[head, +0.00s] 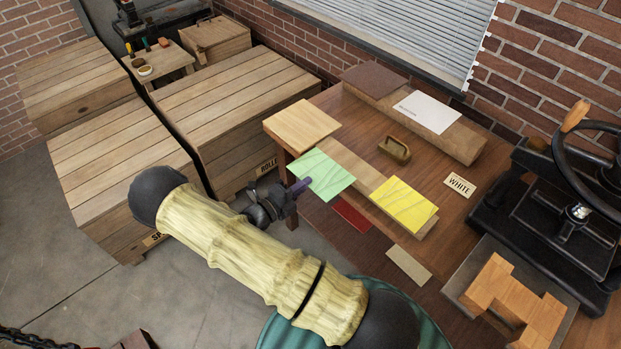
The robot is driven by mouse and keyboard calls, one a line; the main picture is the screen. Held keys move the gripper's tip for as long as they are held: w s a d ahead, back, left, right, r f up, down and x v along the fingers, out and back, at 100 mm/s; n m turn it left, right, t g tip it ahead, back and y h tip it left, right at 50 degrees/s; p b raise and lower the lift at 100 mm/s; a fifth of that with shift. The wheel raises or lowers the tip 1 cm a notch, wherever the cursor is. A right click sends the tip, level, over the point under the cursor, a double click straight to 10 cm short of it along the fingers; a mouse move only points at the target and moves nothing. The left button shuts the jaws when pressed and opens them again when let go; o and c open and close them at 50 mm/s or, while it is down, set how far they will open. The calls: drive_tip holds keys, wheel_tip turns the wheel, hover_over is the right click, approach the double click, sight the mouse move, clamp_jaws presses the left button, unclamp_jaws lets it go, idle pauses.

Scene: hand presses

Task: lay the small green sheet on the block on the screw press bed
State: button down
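The small green sheet (322,174) lies flat over the left end of a long wooden board (362,180) on the brown table. My gripper (299,187) is at the left edge of the green sheet, with its purple fingertips close to or touching it. I cannot tell whether the fingers are open, or whether they hold the edge. The black screw press (560,205) with its handwheel stands at the right. A notched wooden block (517,300) sits on a grey-brown plate (467,277) in front of the press, which looks like its bed.
A yellow sheet (403,205) lies on the board's right end. A brass-coloured handled tool (394,150), a WHITE card (459,185), a pale strip (409,264) and a red piece (352,215) are nearby. A rear shelf (455,137) bears white and brown sheets. Large crates (225,105) stand left.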

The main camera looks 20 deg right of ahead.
drive_tip(key=v, duration=0.8)
drive_tip(key=shift+p, duration=0.45)
drive_tip(key=shift+r, duration=0.1)
drive_tip(key=w+d+r+n+t+y, duration=0.2)
drive_tip(key=w+d+n+t+y, duration=0.1)
drive_tip(key=w+n+t+y, duration=0.5)
drive_tip(key=shift+s+a+f+n+t+y, duration=0.1)
drive_tip(key=shift+s+f+n+t+y, duration=0.15)
drive_tip(key=shift+f+n+t+y, duration=0.9)
drive_tip(key=shift+s+a+f+n+t+y, duration=0.2)
drive_tip(key=shift+f+n+y, duration=0.5)
drive_tip(key=shift+y, duration=1.15)
drive_tip(key=shift+s+a+f+n+t+y, duration=0.1)
drive_tip(key=shift+s+f+n+t+y, duration=0.2)
drive_tip(key=shift+f+n+t+y, duration=0.7)
drive_tip(key=shift+r+g+y, duration=0.3)
drive_tip(key=shift+g+y, duration=0.15)
drive_tip(key=shift+y, duration=0.05)
